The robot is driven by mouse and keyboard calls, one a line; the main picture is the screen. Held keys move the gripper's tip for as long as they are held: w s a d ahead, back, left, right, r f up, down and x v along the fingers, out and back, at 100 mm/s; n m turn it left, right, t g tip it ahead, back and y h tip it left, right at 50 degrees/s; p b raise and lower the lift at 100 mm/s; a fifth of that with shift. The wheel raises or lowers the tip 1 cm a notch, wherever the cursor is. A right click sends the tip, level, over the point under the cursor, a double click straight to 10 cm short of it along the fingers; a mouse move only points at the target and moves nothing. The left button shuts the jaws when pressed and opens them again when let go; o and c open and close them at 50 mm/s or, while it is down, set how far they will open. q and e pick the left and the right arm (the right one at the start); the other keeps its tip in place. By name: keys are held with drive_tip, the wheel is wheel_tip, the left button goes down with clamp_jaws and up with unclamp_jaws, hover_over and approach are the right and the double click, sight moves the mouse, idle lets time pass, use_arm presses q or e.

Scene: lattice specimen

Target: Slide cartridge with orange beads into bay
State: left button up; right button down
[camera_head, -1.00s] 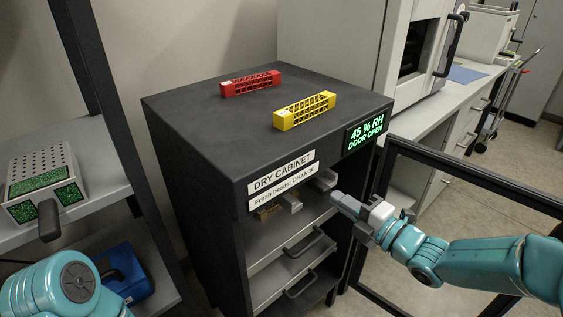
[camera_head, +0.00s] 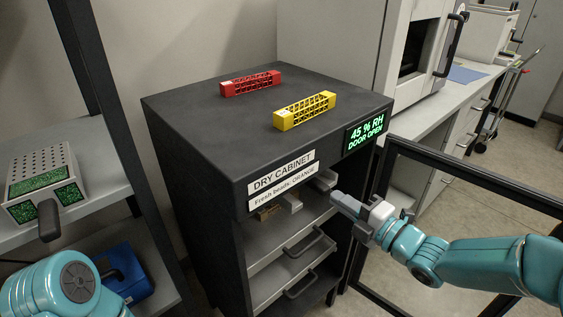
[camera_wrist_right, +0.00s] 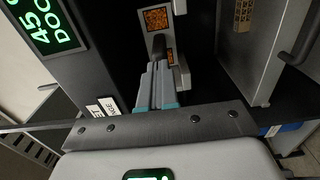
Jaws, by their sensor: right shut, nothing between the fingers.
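In the right wrist view a pale grey cartridge (camera_wrist_right: 180,84) shows orange beads in its windows, with a dark handle in front. It is at the upper opening of the dry cabinet (camera_head: 190,135); how deep it sits I cannot tell. My right gripper (camera_head: 334,196) is shut and empty. Its fingertips (camera_wrist_right: 158,82) point at the handle, very near it; I cannot tell whether they touch. In the head view a grey part shows beside the fingertips under the display. My left arm shows at lower left; its gripper is out of view.
The glass cabinet door (camera_head: 470,172) stands open at right, beside my right arm. A green-bead cartridge (camera_head: 42,187) sits on the left shelf, a blue case (camera_head: 124,270) below. Red (camera_head: 249,83) and yellow (camera_head: 304,110) lattices lie on the cabinet. Drawers with handles fill its lower part.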

sight(328, 192)
drive_tip(key=shift+b+x, duration=0.8)
drive_tip(key=shift+x, duration=1.25)
drive_tip(key=shift+d, duration=0.1)
idle(0.4)
drive_tip(key=shift+s+d+b, duration=0.4)
drive_tip(key=shift+s, duration=0.1)
drive_tip(key=b+v, duration=0.1)
drive_tip(key=v, duration=0.3)
drive_tip(key=shift+s+d, duration=0.2)
drive_tip(key=shift+s, duration=0.1)
drive_tip(key=v, duration=1.6)
drive_tip(key=shift+s, duration=0.15)
drive_tip(key=shift+d, duration=0.1)
